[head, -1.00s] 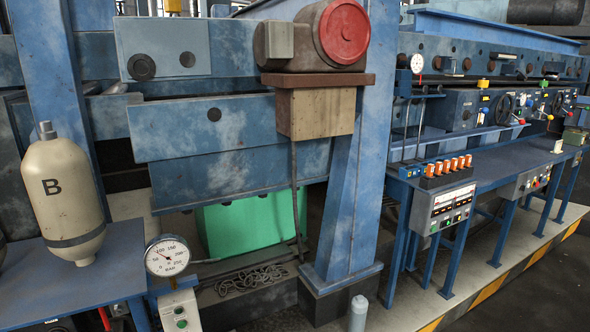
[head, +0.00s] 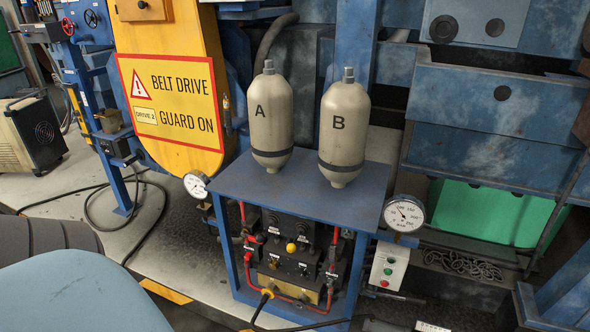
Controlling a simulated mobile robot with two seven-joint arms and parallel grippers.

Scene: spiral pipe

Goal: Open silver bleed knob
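A hydraulic valve block (head: 292,255) with black, red and yellow fittings sits under a blue stand (head: 285,190) in the middle of the head view. A small yellow knob (head: 291,247) shows on its front. Small pale parts are on the block, but they are too small to tell which is the silver bleed knob. Tan bottles A (head: 271,130) and B (head: 343,140) stand upright on the stand. Neither of my grippers is in view.
A dial gauge (head: 404,214) stands right of the stand above a push-button box (head: 389,266); another gauge (head: 196,185) is at its left. A yellow belt guard (head: 172,95) rises behind left. Black cables lie on the floor. A green panel (head: 485,212) is at right.

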